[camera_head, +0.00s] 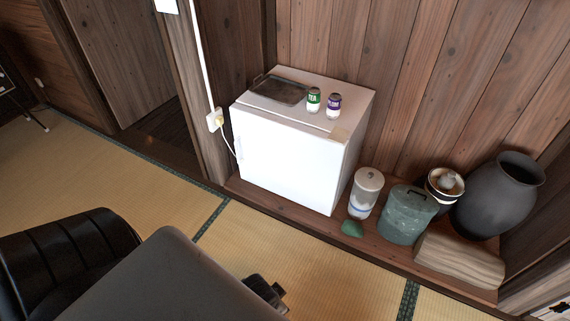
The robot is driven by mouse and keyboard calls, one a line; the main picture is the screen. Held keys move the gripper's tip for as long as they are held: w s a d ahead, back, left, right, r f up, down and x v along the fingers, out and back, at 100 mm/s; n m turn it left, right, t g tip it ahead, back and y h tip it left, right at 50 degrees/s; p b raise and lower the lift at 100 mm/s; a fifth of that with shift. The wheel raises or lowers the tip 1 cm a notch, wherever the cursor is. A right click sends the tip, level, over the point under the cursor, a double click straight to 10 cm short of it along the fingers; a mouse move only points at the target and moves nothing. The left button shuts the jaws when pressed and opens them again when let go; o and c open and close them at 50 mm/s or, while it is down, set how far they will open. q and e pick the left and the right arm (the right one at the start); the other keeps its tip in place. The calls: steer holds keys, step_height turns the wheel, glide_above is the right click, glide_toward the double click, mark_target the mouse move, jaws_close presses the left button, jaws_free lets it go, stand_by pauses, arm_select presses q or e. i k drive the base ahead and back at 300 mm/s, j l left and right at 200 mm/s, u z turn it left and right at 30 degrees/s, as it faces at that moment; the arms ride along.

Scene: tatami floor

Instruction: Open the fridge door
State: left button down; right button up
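The fridge is a small white box standing on the wooden ledge against the plank wall. Its white front door (285,165) faces the tatami and looks shut, flush with the body. A slim pale handle (239,150) runs along the door's left edge. Neither of my grippers can be made out in this view. Dark grey and black parts fill the bottom left, well apart from the fridge, and no fingertips show on them. Nothing touches the door.
A dark tray (280,91), a green can (314,100) and a purple can (334,105) stand on the fridge. Right of it are a lidded jar (366,190), green bin (408,214), dark vase (500,193) and log (460,261). Tatami (345,275) before the ledge is clear.

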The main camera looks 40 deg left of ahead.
mark_target(296, 162)
steer(key=u, duration=1.2)
steer(key=i+j+z, duration=0.1)
steer(key=i, duration=0.1)
